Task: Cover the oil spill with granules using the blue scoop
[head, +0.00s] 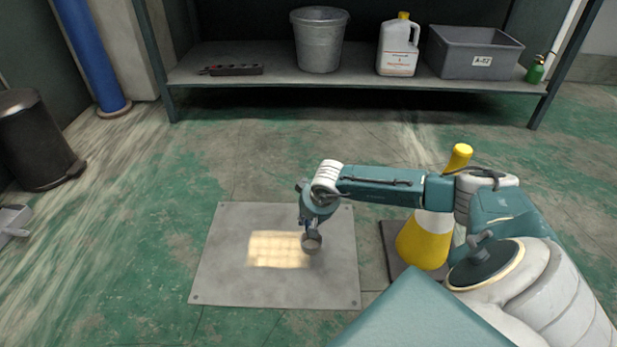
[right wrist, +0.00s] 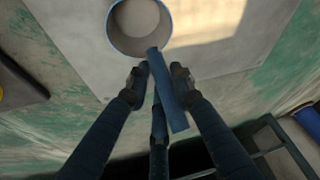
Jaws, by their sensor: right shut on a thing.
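My right gripper (head: 309,224) is over the right half of a grey floor plate (head: 225,275). It is shut on the handle of the blue scoop; in the right wrist view the fingertips (right wrist: 158,78) close around the blue handle (right wrist: 172,95). The scoop's round cup (right wrist: 140,25) has a blue rim and a pale grey-beige inside; I cannot tell whether that is granules. In the head view the cup (head: 312,242) is small and partly hidden by the gripper. A pale tan, roughly rectangular patch (head: 275,250) lies on the plate beside the cup. No dark oil shows. My left gripper is not in view.
A yellow and white cone (head: 425,245) on a dark base stands right of the plate, partly behind my right arm. A shelf (head: 370,78) at the back holds a bucket (head: 319,40), a jug (head: 398,48) and a grey bin (head: 470,55). Floor left of the plate is clear.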

